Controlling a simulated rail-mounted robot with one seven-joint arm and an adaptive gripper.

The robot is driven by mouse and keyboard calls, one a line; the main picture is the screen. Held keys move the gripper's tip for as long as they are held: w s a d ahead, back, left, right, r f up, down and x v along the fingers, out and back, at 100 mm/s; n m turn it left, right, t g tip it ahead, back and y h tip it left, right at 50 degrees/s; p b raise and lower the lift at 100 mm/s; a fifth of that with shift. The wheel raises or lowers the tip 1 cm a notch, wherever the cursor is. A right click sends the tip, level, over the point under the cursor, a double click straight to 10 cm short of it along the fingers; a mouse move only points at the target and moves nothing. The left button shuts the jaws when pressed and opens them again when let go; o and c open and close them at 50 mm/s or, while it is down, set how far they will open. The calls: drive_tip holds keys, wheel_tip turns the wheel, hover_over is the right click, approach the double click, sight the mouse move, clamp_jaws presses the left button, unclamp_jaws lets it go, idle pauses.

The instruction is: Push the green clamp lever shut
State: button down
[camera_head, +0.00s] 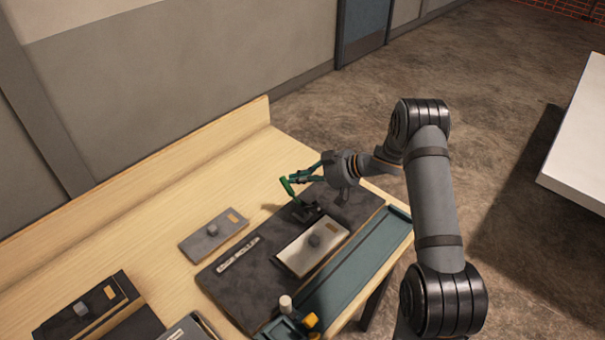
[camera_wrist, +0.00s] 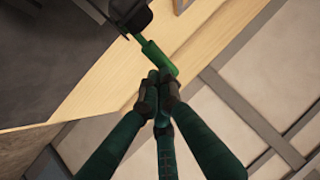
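The green clamp lever (camera_head: 288,187) stands raised from its dark clamp base (camera_head: 307,212) at the far end of the dark mat. In the wrist view the green lever (camera_wrist: 155,56) runs from the black clamp (camera_wrist: 130,14) down to a bent end just ahead of my fingertips. My gripper (camera_head: 300,178) is beside the upper part of the lever, coming in from the right. Its dark teal fingers (camera_wrist: 160,78) are drawn together, with nothing seen between them. The tips are at or very near the lever's end; I cannot tell whether they touch.
A grey plate (camera_head: 213,236) lies left of the mat. A teal tray (camera_head: 350,270) runs along the front edge. Bare wood (camera_head: 150,235) lies behind, up to a raised back board.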

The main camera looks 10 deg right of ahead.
drive_tip(key=shift+w+a+f, duration=0.6)
drive_tip(key=shift+w+f, duration=0.05)
drive_tip(key=shift+w, duration=0.25)
drive_tip(key=shift+w+a+f, duration=0.4)
drive_tip(key=shift+w+f, duration=0.15)
drive_tip(key=shift+f, duration=0.1)
drive_tip(key=shift+f, duration=0.1)
drive_tip(key=d+r+p, duration=0.1)
drive_tip(key=d+r, duration=0.4)
drive_tip(key=r, duration=0.8)
drive_tip(key=shift+w, duration=0.4)
drive_tip(key=shift+a, duration=0.15)
